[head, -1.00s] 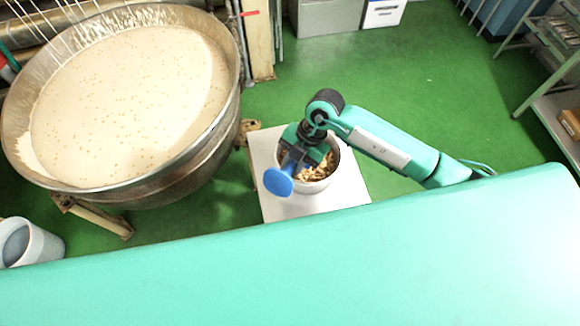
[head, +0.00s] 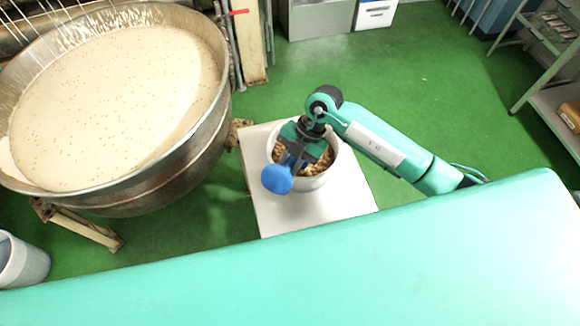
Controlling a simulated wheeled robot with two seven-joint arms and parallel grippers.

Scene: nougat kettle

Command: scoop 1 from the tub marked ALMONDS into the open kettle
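The open kettle (head: 120,105) stands at the left, full of pale, speckled nougat mass. A round white tub (head: 316,183) holding brown, almond-like pieces sits on a small white table; no label shows. My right gripper (head: 299,156) is over the tub, with a blue scoop (head: 277,178) at its fingers. The scoop's blue end sticks out over the tub's near left rim. The gripper hides part of the tub, and its fingers look closed around the scoop's handle. I cannot tell whether the scoop holds anything. My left gripper is not in view.
The small white table (head: 290,217) stands close to the kettle's right side. A grey-white bucket (head: 22,262) is at the lower left. A metal rack (head: 530,60) stands at the right. Green floor (head: 430,90) is clear behind my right arm.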

